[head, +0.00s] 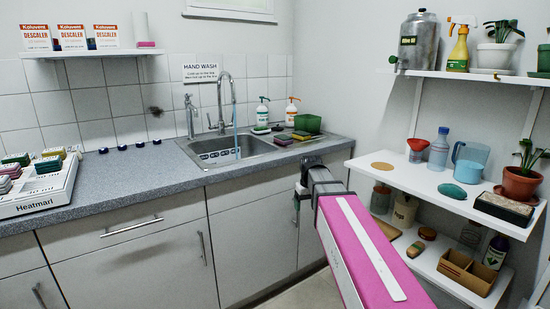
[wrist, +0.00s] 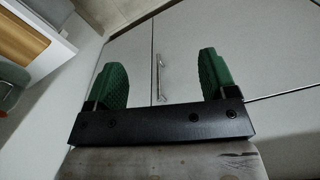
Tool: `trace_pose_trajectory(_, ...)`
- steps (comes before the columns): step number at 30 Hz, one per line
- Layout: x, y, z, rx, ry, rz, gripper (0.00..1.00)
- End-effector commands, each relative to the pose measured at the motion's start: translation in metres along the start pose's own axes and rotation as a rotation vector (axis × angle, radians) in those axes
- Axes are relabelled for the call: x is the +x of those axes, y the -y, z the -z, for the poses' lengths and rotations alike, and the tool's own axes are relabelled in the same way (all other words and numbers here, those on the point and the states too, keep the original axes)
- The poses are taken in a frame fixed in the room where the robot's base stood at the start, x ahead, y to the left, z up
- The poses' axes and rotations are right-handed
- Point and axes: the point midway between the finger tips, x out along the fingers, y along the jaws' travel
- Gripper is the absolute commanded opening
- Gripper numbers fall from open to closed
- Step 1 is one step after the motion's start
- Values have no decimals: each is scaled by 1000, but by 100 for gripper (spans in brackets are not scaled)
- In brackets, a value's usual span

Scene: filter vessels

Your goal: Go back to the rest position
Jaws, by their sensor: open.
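My gripper (wrist: 161,82) shows in the wrist view with its two green ribbed fingers spread wide apart. Nothing is between them. A cabinet door with a vertical metal handle (wrist: 158,78) is behind the gap. In the head view my pink arm reaches forward from the lower right, and its end is in front of the counter's right end and the lower cabinets. The fingers are mostly hidden there. No filter vessel can be made out for certain. A blue-tinted jug (head: 470,161), a red funnel-topped vessel (head: 417,149) and a clear bottle (head: 439,148) stand on the right shelf.
The grey counter (head: 130,172) holds a sink (head: 232,150) with running water, soap bottles and a green box (head: 308,123). A white rack (head: 40,190) stands at left. Shelves (head: 430,186) with plants and jars are close to my arm's right. Some floor is clear below.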

Motion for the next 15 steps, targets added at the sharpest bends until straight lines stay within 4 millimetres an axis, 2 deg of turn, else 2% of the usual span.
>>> trace_pose_trajectory(1,19,-2,-18,21,7,-1,78)
trace_pose_trajectory(6,71,-9,-60,94,20,-5,78)
trace_pose_trajectory(15,145,-15,-139,216,38,-16,78)
